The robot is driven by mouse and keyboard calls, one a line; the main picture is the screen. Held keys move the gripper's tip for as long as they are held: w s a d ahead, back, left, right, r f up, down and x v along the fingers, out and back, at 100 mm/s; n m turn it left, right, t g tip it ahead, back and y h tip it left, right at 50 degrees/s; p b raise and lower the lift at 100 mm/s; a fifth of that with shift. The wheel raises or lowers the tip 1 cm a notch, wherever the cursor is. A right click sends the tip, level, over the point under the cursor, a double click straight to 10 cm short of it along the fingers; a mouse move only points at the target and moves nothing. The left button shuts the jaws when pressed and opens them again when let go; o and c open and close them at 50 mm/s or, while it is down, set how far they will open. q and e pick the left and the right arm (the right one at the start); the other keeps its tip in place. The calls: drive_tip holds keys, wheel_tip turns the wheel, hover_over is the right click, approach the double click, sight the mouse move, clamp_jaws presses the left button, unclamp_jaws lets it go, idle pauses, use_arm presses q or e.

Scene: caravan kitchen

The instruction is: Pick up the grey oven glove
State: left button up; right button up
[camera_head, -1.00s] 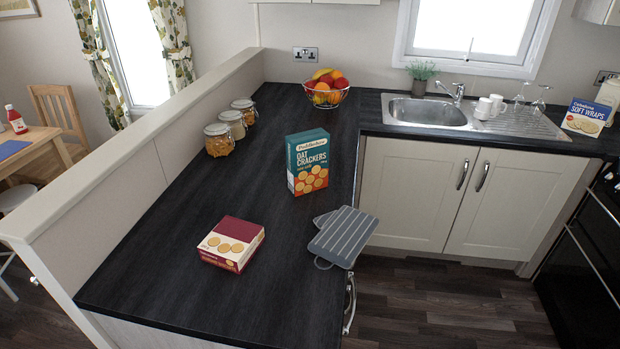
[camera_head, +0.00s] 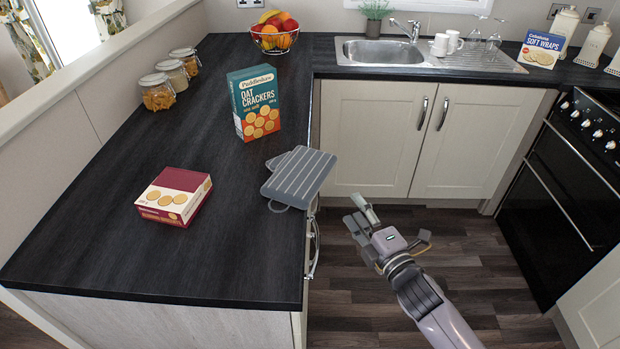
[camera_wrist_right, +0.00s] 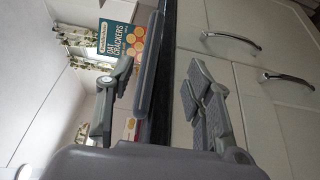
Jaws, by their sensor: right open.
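The grey oven glove (camera_head: 299,177), striped, lies on the dark worktop at its right edge and sticks out past that edge. A small loop shows at its near end. My right gripper (camera_head: 360,216) is open and empty, to the right of the glove and nearer the camera, over the floor side of the worktop edge. In the right wrist view my open fingers (camera_wrist_right: 155,100) stand either side of a thin grey edge-on shape, which looks like the glove (camera_wrist_right: 151,70). They do not visibly touch it. My left gripper is not in view.
An oat crackers box (camera_head: 255,103) stands just behind the glove. A red and white biscuit box (camera_head: 174,196) lies to its left. Cupboard doors (camera_head: 375,135) with handles are behind my right gripper. The near worktop (camera_head: 150,265) is clear.

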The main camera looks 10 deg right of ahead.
sight(323, 165)
drive_tip(key=w+b, duration=0.1)
drive_tip(key=w, duration=0.3)
drive_tip(key=w+a+b, duration=0.1)
drive_tip(key=w, duration=0.3)
drive_tip(key=w+a+b, duration=0.1)
drive_tip(key=w+b, duration=0.1)
drive_tip(key=w, duration=0.2)
drive_tip(key=shift+a+r, duration=0.1)
drive_tip(key=shift+r, duration=0.1)
drive_tip(key=w+b, duration=0.1)
drive_tip(key=w, duration=0.1)
drive_tip(key=w+a+b, duration=0.1)
drive_tip(key=w, duration=0.2)
drive_tip(key=shift+r+b, duration=0.2)
drive_tip(key=shift+b, duration=0.15)
drive_tip(key=shift+r, duration=0.1)
drive_tip(key=shift+c, duration=0.3)
clamp_jaws()
